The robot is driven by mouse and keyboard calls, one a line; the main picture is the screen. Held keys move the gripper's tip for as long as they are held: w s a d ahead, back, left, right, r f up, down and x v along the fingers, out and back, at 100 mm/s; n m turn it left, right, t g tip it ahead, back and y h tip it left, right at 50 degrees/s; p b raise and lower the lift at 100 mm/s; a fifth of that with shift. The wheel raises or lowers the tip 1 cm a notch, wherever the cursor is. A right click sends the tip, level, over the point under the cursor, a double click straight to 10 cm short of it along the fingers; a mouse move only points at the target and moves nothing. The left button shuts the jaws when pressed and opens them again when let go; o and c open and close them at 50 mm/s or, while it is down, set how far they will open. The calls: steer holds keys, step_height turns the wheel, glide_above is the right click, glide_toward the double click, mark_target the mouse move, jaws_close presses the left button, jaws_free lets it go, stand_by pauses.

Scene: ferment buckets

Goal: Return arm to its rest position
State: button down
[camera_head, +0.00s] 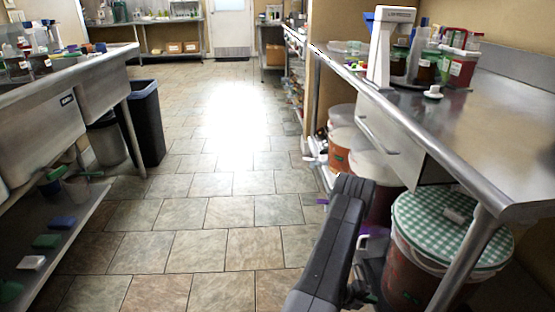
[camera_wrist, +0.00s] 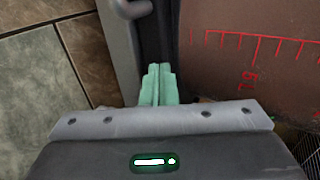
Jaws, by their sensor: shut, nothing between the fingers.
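My gripper (camera_wrist: 158,75) shows in the wrist view with its two pale green fingers pressed together and nothing between them. A brown bucket (camera_wrist: 240,65) with red measuring marks stands close to the right of the fingers; I see no contact with it. In the head view my dark arm rises from the bottom edge and bends down beside the right-hand table. The gripper itself cannot be made out there. A bucket with a green checkered cover (camera_head: 445,228) stands under the table's near end, right of my arm.
Steel sinks (camera_head: 45,135) and a dark bin (camera_head: 147,120) are on the left. The tiled floor (camera_head: 215,185) between is clear.

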steer(key=shift+d, duration=0.1)
stand_by(0.3)
steer(key=a+f+p+v, duration=0.1)
steer(key=f+p+v, duration=0.1)
steer(key=v, duration=0.7)
steer(key=a+f+p+v, duration=0.1)
steer(key=p+v, duration=0.2)
steer(key=v, duration=0.5)
steer(key=shift+a+f, duration=0.2)
steer(key=shift+a, duration=0.25)
stand_by(1.4)
steer(key=shift+s, duration=0.1)
